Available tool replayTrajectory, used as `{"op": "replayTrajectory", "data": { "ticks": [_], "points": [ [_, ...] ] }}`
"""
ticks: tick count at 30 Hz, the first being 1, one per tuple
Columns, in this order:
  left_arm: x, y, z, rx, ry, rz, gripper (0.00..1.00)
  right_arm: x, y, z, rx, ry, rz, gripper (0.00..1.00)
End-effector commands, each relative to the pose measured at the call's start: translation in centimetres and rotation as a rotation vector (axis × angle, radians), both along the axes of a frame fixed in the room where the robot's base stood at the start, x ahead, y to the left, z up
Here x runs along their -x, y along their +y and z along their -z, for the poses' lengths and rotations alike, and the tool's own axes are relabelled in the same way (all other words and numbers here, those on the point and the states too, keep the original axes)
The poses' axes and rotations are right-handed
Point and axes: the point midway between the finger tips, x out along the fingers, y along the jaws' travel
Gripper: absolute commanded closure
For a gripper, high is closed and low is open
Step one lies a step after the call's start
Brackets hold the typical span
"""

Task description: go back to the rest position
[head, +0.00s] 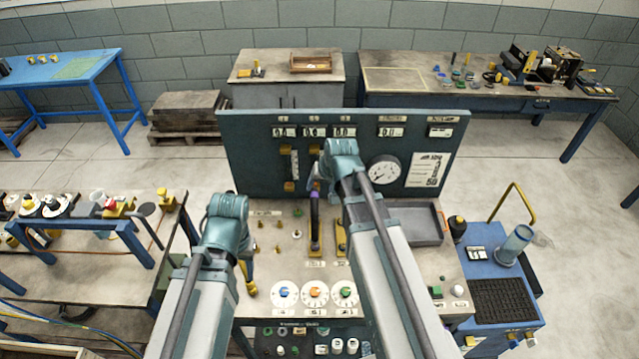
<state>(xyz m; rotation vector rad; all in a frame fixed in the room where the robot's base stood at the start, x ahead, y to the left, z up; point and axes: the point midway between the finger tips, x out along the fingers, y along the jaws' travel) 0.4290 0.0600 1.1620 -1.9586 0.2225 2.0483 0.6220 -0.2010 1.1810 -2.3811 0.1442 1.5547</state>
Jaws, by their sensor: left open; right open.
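My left arm comes in from the lower left, and its wrist stands over the left edge of the bench panel. My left gripper (248,277) hangs below that wrist, mostly hidden by it, with yellow parts showing beside the bench's left edge. My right arm reaches over the middle of the bench to the upright gauge panel (250,170). My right gripper (318,186) is largely hidden by its own wrist, close to a black lever with a purple band (314,212). I cannot tell whether it touches the lever. I see nothing held in either gripper.
Three round dials (315,293) sit on the bench front. A grey tray (415,238) lies right of my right arm. A blue cart (490,268) with a yellow handle stands at right. A cluttered table (70,262) stands at left. Open floor lies behind the panel.

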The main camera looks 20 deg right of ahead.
Motion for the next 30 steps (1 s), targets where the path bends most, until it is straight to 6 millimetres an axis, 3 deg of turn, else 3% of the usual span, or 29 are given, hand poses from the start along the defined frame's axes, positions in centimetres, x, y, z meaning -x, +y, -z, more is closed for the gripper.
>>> {"op": "replayTrajectory", "data": {
  "ticks": [13,17,20,24,30],
  "points": [
    [0.0,0.0,0.1,0.000,0.000,0.000,0.50,0.0,0.0,0.1,0.000,0.000,-0.001,0.33],
    [0.0,0.0,1.5,0.000,0.000,0.001,0.50,1.0,1.4,1.8,0.012,0.025,-0.037,0.33],
    [0.0,0.0,4.4,-0.001,-0.001,0.002,0.50,3.4,4.2,5.2,0.046,0.084,-0.121,0.33],
    [0.0,0.0,9.0,0.000,-0.001,0.005,0.50,8.5,8.7,10.6,0.120,0.203,-0.283,0.33],
    [-0.1,0.0,13.9,-0.001,-0.002,0.008,0.50,15.1,12.6,15.9,0.226,0.350,-0.475,0.33]
  ]
}}
